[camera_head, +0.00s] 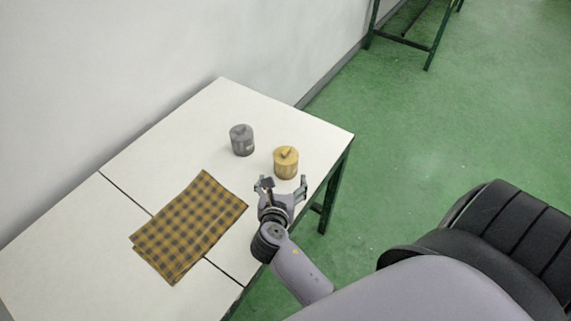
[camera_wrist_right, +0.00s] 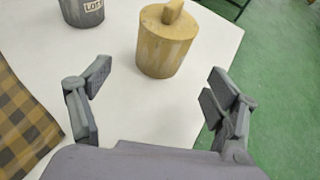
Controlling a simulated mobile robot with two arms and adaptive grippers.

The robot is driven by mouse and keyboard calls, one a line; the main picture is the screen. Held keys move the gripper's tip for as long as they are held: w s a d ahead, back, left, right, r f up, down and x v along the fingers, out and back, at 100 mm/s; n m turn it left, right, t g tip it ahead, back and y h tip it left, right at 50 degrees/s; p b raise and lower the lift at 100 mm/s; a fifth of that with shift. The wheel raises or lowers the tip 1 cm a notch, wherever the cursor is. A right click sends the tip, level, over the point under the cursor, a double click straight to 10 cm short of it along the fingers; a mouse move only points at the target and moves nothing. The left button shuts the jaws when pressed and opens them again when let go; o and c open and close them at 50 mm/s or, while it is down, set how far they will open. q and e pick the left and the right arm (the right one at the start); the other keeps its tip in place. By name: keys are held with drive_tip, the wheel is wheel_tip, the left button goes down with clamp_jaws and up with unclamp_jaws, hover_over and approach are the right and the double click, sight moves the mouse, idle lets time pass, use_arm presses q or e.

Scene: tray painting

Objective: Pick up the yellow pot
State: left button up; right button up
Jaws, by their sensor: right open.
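The yellow pot (camera_head: 286,164) stands upright on the white table, near its right edge, with a knob on its lid. In the right wrist view the yellow pot (camera_wrist_right: 166,42) is ahead of the fingers, a little above the middle of the gap. My right gripper (camera_head: 282,185) is open and empty, just in front of the pot on the near side. Its two fingers show spread apart in the right wrist view (camera_wrist_right: 157,88), apart from the pot. My left gripper is in neither view.
A grey pot (camera_head: 242,141) with a label stands left of and behind the yellow pot. A checked yellow-and-black cloth (camera_head: 190,226) lies flat left of my right gripper. The white table (camera_head: 222,100) is bare behind the pots. A wall borders its far left side.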

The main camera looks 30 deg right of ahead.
sight(284, 172)
drive_tip(key=b+x, duration=0.1)
drive_tip(key=x, duration=0.1)
drive_tip(key=shift+w+d+f, duration=0.2)
drive_tip(key=shift+w+d, duration=0.05)
drive_tip(key=b+x, duration=0.4)
drive_tip(key=shift+d+f, duration=0.1)
drive_tip(key=shift+f, duration=0.15)
drive_tip(key=shift+w+d, duration=0.25)
drive_tip(key=shift+w, duration=0.1)
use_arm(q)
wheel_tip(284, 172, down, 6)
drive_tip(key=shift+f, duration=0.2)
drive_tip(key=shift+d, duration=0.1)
use_arm(e)
drive_tip(key=shift+r, duration=0.1)
drive_tip(key=shift+c, duration=0.4)
drive_tip(key=c, duration=1.5)
